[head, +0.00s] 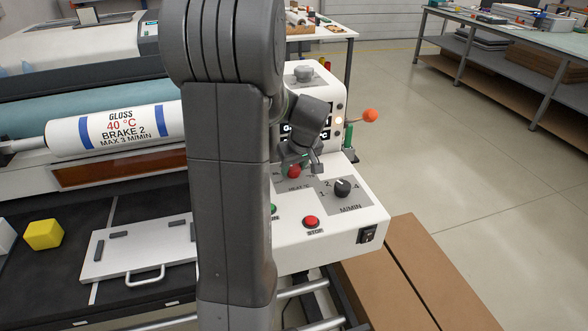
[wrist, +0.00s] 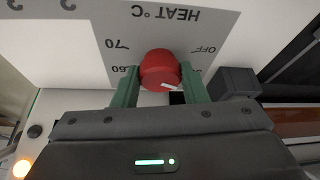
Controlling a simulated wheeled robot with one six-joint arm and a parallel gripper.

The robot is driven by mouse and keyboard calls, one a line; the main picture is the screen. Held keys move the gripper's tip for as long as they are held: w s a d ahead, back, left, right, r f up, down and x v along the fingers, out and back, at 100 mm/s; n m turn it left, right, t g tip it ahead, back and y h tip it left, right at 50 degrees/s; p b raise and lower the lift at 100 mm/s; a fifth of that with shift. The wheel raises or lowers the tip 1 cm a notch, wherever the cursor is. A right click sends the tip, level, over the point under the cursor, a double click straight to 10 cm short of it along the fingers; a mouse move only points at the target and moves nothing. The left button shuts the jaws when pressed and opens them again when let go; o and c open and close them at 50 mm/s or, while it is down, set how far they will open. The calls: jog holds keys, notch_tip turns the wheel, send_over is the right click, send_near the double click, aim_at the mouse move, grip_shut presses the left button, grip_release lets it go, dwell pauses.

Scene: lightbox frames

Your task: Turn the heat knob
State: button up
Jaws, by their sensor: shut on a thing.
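The red heat knob (wrist: 160,66) sits on a grey dial plate marked HEAT °C, upside down in the wrist view. OFF reads to its right, 70 and 60 to its left. A short white mark shows on the knob's lower edge. My gripper (wrist: 159,84) has its two green fingers on either side of the knob and is shut on it. In the head view, the knob (head: 294,172) shows on the white control panel (head: 345,226), partly hidden by my gripper (head: 305,168). My arm covers part of the panel's left side.
On the panel are a black M/MIN knob (head: 343,187), a red STOP button (head: 311,221) and a green button (head: 273,209). An orange ball-ended lever (head: 369,115) stands behind right. A roll labelled GLOSS 40 °C, BRAKE 2, MAX 3 M/MIN (head: 115,127) lies at left.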

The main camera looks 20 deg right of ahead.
dwell(0.4)
jog(key=o, duration=1)
jog(key=shift+r, duration=0.15)
jog(key=v, duration=1.3)
jog(key=shift+r, duration=0.35)
jog(key=shift+f, duration=0.15)
jog(key=x, duration=1.3)
jog(key=shift+f, duration=0.4)
jog(key=shift+r, duration=0.2)
